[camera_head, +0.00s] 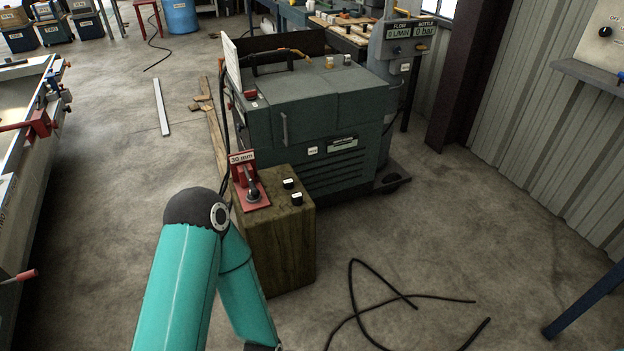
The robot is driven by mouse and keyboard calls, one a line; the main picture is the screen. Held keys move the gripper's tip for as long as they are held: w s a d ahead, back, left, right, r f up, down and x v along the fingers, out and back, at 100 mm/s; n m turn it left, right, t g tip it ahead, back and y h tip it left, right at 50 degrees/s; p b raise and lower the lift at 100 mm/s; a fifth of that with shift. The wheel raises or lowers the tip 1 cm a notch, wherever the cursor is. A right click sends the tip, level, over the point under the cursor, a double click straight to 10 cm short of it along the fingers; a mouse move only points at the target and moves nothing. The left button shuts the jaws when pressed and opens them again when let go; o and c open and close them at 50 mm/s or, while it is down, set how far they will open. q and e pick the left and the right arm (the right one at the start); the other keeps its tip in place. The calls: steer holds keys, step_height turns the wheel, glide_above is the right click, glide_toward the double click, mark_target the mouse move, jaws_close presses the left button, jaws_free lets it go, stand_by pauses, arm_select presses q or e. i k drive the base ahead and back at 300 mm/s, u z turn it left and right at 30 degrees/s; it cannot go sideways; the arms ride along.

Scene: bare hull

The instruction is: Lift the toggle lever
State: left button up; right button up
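A small dark lever (253,190) stands on a red plate (257,202) on top of a wooden block (285,245). It looks like the toggle lever, but it is too small to tell its exact position. A white tag reading "30 mm" (242,157) stands behind it on a red upright. One of my teal arms rises from the bottom edge and bends back down in front of the block's left side. Its elbow is just left of and below the red plate. Neither of my grippers is in view.
Two small dark parts with white labels (288,183) sit on the block's top right. A dark green machine (310,120) stands right behind the block. A black cable (385,300) lies on the floor at the right. A bench (22,170) with red clamps stands at the left.

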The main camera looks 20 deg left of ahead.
mark_target(255, 192)
steer(key=u, duration=0.3)
steer(key=i, duration=1)
steer(key=u, duration=0.75)
